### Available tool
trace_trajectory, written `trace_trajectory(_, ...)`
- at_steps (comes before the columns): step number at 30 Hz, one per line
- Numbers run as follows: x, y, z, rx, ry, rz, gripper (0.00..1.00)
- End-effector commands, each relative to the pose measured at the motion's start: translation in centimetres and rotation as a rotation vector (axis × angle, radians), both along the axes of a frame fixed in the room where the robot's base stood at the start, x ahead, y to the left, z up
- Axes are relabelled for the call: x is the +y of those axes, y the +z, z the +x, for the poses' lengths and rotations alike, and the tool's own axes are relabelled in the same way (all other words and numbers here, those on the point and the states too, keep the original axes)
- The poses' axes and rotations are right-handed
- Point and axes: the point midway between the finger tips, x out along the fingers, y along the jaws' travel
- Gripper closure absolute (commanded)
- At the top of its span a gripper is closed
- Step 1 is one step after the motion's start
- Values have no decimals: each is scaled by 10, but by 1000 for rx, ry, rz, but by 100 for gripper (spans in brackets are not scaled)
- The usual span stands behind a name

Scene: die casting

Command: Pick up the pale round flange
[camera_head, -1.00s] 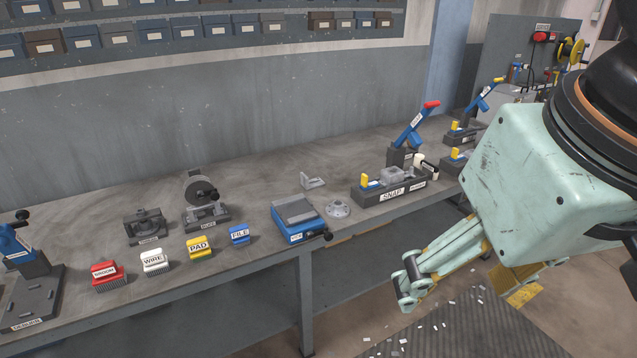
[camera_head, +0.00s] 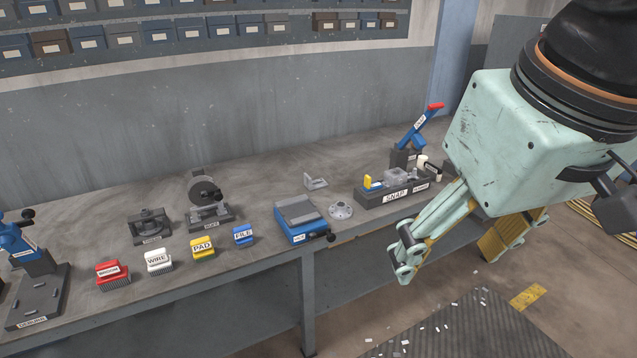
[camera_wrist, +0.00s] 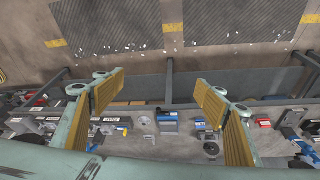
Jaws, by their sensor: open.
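The pale round flange (camera_head: 340,210) lies flat on the workbench, between the blue vise and the SNAP fixture. It also shows in the wrist view (camera_wrist: 145,121), between my spread fingers and well beyond them. My gripper (camera_head: 455,255) is open and empty, in front of the bench edge and to the right of the flange in the head view. In the wrist view its two yellow-padded fingers (camera_wrist: 172,105) stand wide apart. Nothing hides the flange in the head view.
The blue vise (camera_head: 300,220) stands close left of the flange, and the SNAP fixture (camera_head: 394,196) close right. A grey angle bracket (camera_head: 315,182) lies behind it. Labelled brushes and blocks (camera_head: 202,248) line the bench's front left. The floor before the bench is open.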

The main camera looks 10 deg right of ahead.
Motion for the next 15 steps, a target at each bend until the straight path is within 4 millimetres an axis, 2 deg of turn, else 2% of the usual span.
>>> trace_trajectory(15,-2,34,99,49,213,-82,34)
